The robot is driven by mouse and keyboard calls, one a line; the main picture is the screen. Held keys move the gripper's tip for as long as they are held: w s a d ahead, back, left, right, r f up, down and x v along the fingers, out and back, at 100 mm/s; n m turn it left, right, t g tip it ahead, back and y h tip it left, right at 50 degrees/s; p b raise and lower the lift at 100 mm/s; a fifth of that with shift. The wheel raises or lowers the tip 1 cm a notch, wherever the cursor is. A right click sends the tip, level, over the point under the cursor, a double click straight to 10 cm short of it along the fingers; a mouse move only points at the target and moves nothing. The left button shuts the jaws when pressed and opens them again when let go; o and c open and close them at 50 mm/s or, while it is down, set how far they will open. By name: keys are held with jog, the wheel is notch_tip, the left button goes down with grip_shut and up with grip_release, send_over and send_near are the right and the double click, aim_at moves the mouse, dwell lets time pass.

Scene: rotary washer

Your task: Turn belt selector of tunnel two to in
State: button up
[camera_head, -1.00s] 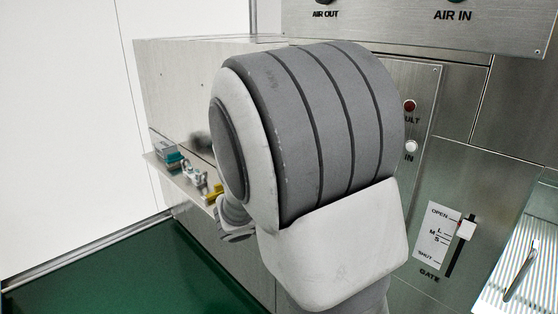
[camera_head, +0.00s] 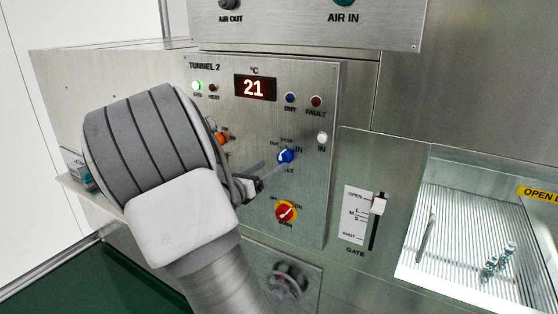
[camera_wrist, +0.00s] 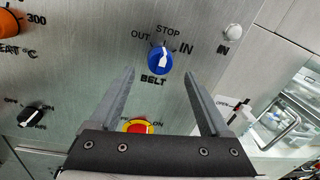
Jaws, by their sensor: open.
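The belt selector of tunnel two is a blue round knob with a white pointer (camera_wrist: 160,61), labelled OUT, STOP and IN. Its pointer stands roughly upright, near STOP. It also shows in the head view (camera_head: 286,156) on the steel TUNNEL 2 panel (camera_head: 318,205). My gripper (camera_wrist: 160,76) is open and empty. In the wrist view its two fingers reach toward the panel, one on each side of the knob and apart from it. In the head view my gripper (camera_head: 275,168) is just left of and below the knob; contact cannot be told.
A red and yellow switch (camera_head: 286,212) sits below the knob, and an orange knob (camera_head: 221,138) to the left. A white IN button (camera_head: 322,138) is to the right. The gate slider (camera_head: 378,205) and an open lit chamber (camera_head: 455,225) lie further right.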

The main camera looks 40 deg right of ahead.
aim_at(280, 161)
jog(key=x, duration=0.5)
grip_shut()
dwell(0.4)
